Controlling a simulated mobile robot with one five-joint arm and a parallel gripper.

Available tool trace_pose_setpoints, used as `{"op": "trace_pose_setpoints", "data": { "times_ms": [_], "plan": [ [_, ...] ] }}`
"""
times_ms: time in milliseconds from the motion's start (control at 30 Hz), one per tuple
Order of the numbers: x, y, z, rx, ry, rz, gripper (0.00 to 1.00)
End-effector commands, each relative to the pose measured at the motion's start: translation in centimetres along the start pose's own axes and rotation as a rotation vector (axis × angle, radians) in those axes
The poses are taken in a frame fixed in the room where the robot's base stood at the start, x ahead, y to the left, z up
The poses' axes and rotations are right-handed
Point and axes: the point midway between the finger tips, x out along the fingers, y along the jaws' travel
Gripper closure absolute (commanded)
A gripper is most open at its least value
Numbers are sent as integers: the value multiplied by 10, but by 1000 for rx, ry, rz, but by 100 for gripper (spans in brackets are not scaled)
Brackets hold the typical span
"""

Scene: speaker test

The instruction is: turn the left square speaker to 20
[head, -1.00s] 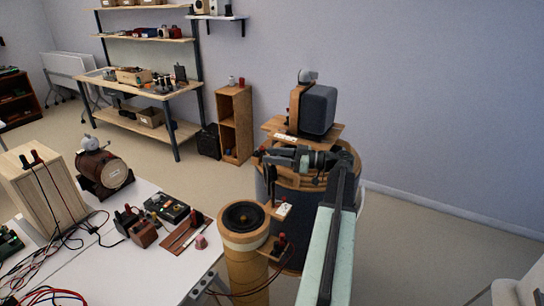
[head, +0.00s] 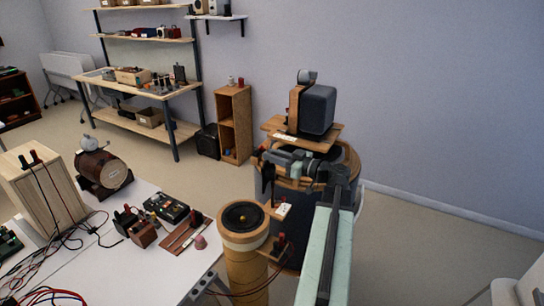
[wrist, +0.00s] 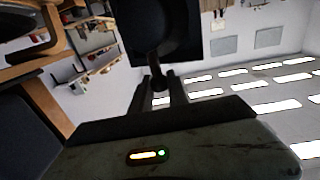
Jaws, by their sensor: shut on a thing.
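A square speaker (head: 319,108) with a dark grey face and a wooden side stands on a wooden board (head: 327,131) at the centre right. A small pale label is on the board's front edge; its marks are too small to read. My gripper (head: 268,158) is just below and left of the board. In the wrist view my gripper (wrist: 160,88) is shut on a dark stem (wrist: 156,76) under a dark boxy part (wrist: 160,30). I cannot tell which part of the stand this is.
A round drum-like stand is under the board. A wooden column with a round black speaker (head: 243,216) stands in front. A narrow wooden shelf (head: 234,125) stands behind.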

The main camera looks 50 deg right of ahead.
Motion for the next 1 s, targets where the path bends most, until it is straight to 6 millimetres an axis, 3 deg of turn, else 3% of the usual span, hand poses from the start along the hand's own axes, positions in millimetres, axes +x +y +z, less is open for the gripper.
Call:
{"op": "trace_pose_setpoints", "data": {
  "times_ms": [267,300,367,700,1000],
  "plan": [
    [0,0,0,0,0,2,100],
    [0,0,0,0,0,2,69],
    [1,0,0,0,0,1,58],
    [-4,0,0,0,0,2,58],
    [-59,0,0,0,0,3,58]
  ]
}}
